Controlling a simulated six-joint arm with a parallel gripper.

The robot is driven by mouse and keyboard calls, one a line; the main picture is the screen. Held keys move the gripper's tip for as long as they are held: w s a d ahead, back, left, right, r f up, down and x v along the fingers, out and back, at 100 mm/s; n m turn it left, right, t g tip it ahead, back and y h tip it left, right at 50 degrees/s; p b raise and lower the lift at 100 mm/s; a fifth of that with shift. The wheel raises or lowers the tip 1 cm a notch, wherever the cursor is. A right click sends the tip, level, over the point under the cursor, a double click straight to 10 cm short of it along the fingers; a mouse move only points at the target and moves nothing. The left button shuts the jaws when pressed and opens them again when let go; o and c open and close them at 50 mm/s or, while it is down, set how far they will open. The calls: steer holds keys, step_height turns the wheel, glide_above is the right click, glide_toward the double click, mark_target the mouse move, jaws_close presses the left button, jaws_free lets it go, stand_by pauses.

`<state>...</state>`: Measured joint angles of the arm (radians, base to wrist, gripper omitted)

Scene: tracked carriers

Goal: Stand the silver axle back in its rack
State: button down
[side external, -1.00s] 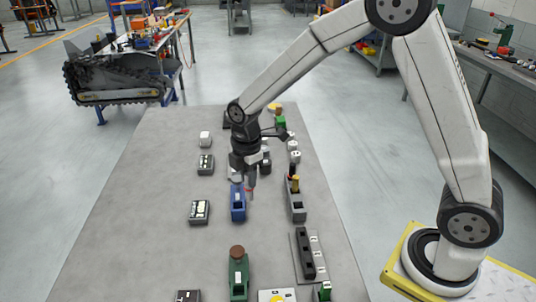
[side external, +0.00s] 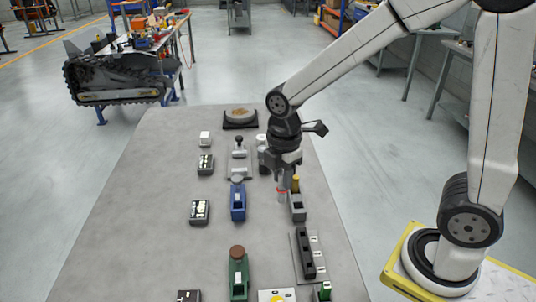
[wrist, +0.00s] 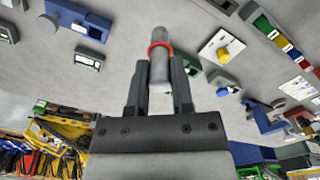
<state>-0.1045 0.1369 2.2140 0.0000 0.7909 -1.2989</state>
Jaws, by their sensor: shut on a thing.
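The silver axle (wrist: 159,68), a grey cylinder with a red ring near one end, is held between the two fingers of my gripper (wrist: 159,85) in the wrist view. In the side external view my gripper (side external: 284,182) points down over the table, with the axle (side external: 281,195) hanging below it, its red band visible. Whether the axle's lower end touches anything is unclear.
A blue holder (side external: 238,206) stands left of the axle and a green holder (side external: 238,275) with a brown top is nearer the camera. A dark slotted block (side external: 305,253) lies on a plate at the right. The table's left side is mostly clear.

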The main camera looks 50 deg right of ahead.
stand_by(0.6)
steer(key=w+d+f, duration=0.1)
steer(key=d+f, duration=0.3)
steer(key=d, duration=0.6)
steer(key=shift+w+f, duration=0.25)
steer(key=shift+w, duration=0.05)
steer(key=shift+f, duration=0.2)
steer(key=shift+f, duration=1.8)
steer(key=shift+f, duration=2.05)
stand_by(2.0)
